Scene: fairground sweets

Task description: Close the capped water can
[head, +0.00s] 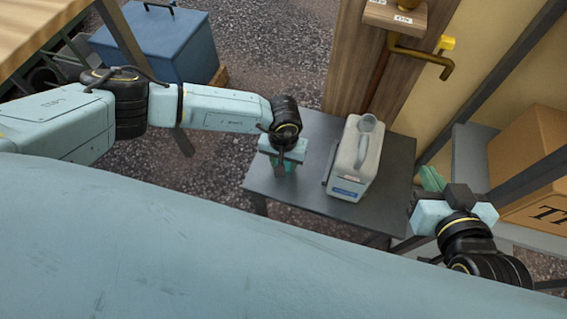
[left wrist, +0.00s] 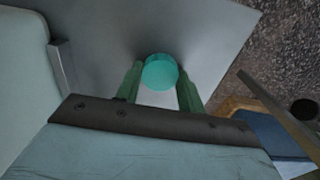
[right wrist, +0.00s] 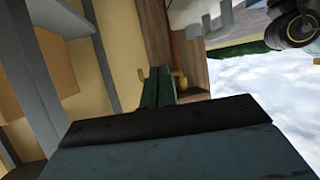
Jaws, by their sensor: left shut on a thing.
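The pale grey water can (head: 350,178) stands upright on a small dark grey table (head: 315,130). Its round neck (head: 367,123) is at the far end of its top, with no cap seen on it. My left gripper (head: 283,165) is left of the can, low over the table. It is shut on a round teal cap (left wrist: 160,72), which shows between its green fingers in the left wrist view. I cannot tell whether the cap touches the table. My right gripper (head: 432,180) is right of the table, empty, its fingers together in the right wrist view (right wrist: 158,86).
A wooden panel with a brass pipe and tap (head: 420,55) stands behind the table. A shelf with a cardboard box (head: 530,160) is at the right. A blue chest (head: 160,45) is at the back left. The table's left part is mostly clear.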

